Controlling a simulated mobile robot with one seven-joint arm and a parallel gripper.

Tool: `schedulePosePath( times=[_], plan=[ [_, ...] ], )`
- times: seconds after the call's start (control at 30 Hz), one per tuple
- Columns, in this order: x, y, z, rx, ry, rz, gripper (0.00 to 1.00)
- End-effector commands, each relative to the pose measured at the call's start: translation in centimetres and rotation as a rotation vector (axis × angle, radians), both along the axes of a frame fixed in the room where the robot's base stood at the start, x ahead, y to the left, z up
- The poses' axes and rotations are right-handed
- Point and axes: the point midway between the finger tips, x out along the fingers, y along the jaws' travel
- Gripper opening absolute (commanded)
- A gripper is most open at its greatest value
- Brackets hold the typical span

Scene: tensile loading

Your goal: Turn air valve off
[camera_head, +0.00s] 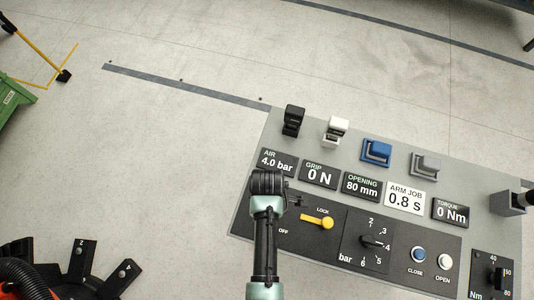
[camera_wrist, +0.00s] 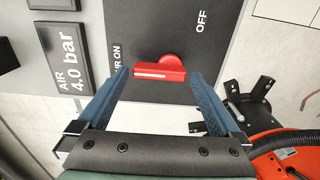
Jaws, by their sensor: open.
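The red air valve handle (camera_wrist: 160,71) shows in the wrist view on a dark panel. Its grip points left, to the "AIR ON" lettering, which is partly hidden; the "OFF" lettering (camera_wrist: 201,22) is up and to the right. My gripper (camera_wrist: 160,80) is open, with one blue finger on each side of the handle; I cannot tell whether either touches it. In the head view my gripper (camera_head: 268,185) is over the left part of the console and hides the valve. The air display (camera_head: 276,160) reads 4.0 bar.
The console (camera_head: 350,140) carries a yellow lock lever (camera_head: 317,222), a pressure knob (camera_head: 372,241), close and open buttons (camera_head: 418,254), and several coloured holders along its back edge. A green cart (camera_head: 18,105) stands far left. The floor between is open.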

Motion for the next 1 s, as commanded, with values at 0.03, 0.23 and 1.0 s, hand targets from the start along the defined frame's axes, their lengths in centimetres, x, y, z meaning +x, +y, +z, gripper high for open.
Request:
schedulePosePath(
  times=[0.03, 0.23, 1.0],
  plan=[
    [-0.03, 0.01, -0.46, 0.001, 0.002, 0.0, 1.0],
    [-0.03, 0.02, -1.09, 0.0, 0.0, 0.0, 1.0],
    [-0.03, -0.01, -1.01, 0.0, 0.001, -0.01, 0.32]
  ],
)
